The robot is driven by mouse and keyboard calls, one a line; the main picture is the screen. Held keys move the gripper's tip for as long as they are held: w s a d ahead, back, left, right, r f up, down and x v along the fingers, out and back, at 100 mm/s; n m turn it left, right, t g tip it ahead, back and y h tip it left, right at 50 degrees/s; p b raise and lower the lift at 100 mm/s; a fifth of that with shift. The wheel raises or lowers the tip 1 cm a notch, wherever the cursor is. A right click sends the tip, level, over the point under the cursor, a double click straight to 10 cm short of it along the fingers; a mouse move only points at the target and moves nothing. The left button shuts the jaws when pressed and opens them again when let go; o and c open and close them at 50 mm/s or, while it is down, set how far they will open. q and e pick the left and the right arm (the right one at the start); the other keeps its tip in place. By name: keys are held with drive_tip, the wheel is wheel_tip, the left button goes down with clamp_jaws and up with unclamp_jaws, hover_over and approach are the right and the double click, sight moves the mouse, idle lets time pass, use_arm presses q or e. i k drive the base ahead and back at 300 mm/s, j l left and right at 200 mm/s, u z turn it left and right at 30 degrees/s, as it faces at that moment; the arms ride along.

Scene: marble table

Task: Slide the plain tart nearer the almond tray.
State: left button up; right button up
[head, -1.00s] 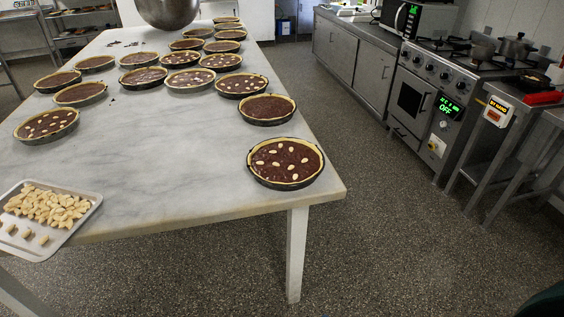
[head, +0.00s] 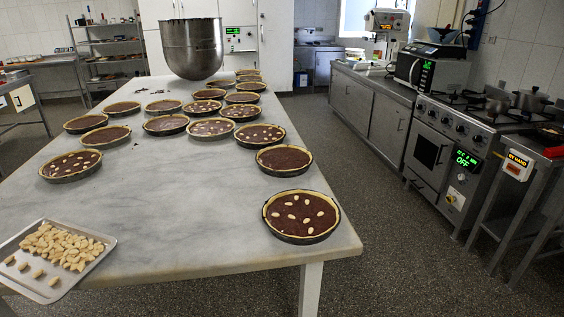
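The almond tray (head: 94,275) is a metal tray of pale almonds at the table's front left corner. Other tarts that look plain stand at the left, one (head: 106,135) behind a left tart with almonds (head: 71,165) and another (head: 86,123) farther back. I cannot tell which plain tart is meant. Neither of my grippers is in view.
The marble table (head: 190,225) is bare across its front middle, between the tray and the right-hand tarts. Several more tarts crowd the middle and back. A large metal bowl (head: 192,48) is above the far end. A stove (head: 440,150) stands across the aisle at right.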

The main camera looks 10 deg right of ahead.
sight(283, 160)
drive_tip(key=l+u, duration=0.1)
drive_tip(key=u, duration=0.55)
drive_tip(key=l+u, duration=0.9)
drive_tip(key=k+l+u, duration=0.15)
drive_tip(key=l, duration=0.2)
drive_tip(key=l+u, duration=0.1)
drive_tip(key=l, duration=0.25)
drive_tip(key=k+l+u, duration=0.15)
drive_tip(key=k+l, duration=0.15)
drive_tip(key=l, duration=0.25)
drive_tip(key=k+l+u, duration=0.1)
drive_tip(key=l, duration=0.3)
drive_tip(key=k+l, duration=0.25)
drive_tip(key=l+u, duration=0.05)
drive_tip(key=l, duration=0.05)
